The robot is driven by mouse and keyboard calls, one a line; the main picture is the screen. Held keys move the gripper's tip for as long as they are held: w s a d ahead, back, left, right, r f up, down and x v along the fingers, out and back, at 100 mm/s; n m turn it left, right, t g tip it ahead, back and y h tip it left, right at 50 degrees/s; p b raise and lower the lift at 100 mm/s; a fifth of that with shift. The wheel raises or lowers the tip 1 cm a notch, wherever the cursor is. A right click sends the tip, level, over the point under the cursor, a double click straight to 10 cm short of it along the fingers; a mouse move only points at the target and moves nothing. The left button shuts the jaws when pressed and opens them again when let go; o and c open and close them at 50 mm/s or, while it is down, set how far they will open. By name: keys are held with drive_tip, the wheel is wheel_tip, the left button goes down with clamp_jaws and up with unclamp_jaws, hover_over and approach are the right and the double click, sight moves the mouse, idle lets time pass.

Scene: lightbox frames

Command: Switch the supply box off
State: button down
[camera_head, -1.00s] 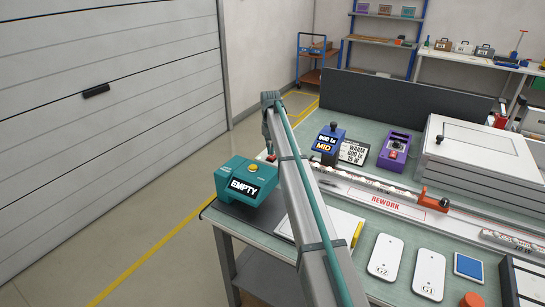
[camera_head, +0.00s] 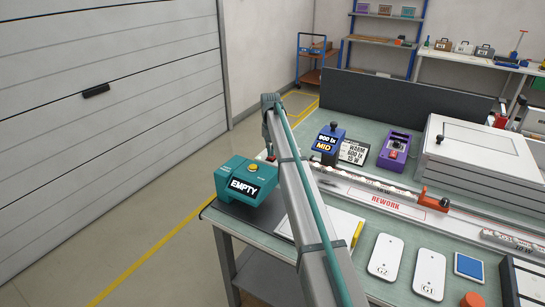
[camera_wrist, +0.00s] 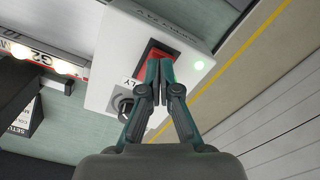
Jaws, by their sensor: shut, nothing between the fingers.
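In the head view my arm hides the gripper and most of that area.
A teal box (camera_head: 246,182) marked "EMPTY" with a yellow button stands at the bench's left corner. A blue meter (camera_head: 328,143) reading "MID" and a purple box (camera_head: 398,150) with a red part stand right of my arm. A rail (camera_head: 400,205) crosses the bench.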

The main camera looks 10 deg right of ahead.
drive_tip(key=shift+f, duration=0.8)
idle(0.4)
drive_tip(key=shift+r, duration=0.15)
drive_tip(key=shift+r+p, duration=1.5)
drive_tip(key=shift+r, duration=1.9)
